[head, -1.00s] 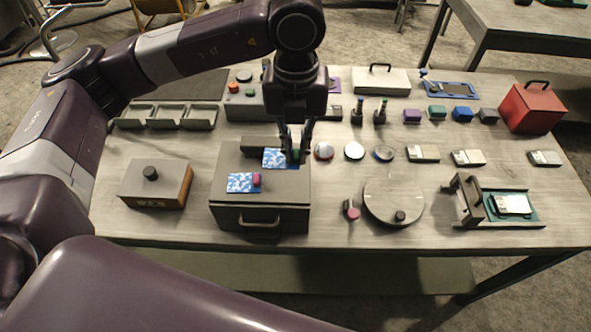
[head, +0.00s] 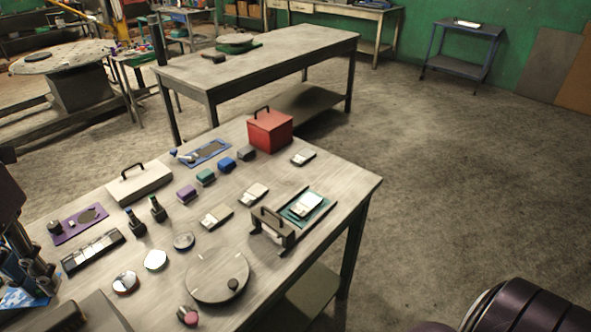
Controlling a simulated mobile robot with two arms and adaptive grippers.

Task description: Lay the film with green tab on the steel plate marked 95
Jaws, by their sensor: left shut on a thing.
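My left gripper (head: 28,280) is at the left edge, partly cut off, and is shut on the film. Patches of the blue-and-white film (head: 18,299) show at its fingers; I cannot make out the green tab. Several small flat pieces with pale tops lie on the bench, one near the middle (head: 215,217), one behind it (head: 253,194) and one by the red box (head: 303,158). Another pale-topped piece (head: 305,205) lies in a teal-based fixture. No marking is readable, so I cannot tell which thing is the plate marked 95. My right gripper is not in view.
The bench (head: 335,182) also carries a red box (head: 270,131), a pale handled box (head: 139,184), a round disc (head: 217,275) and small coloured blocks. Behind stands a mostly bare table (head: 300,48). A blue trolley (head: 467,32) bears a flat pale item.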

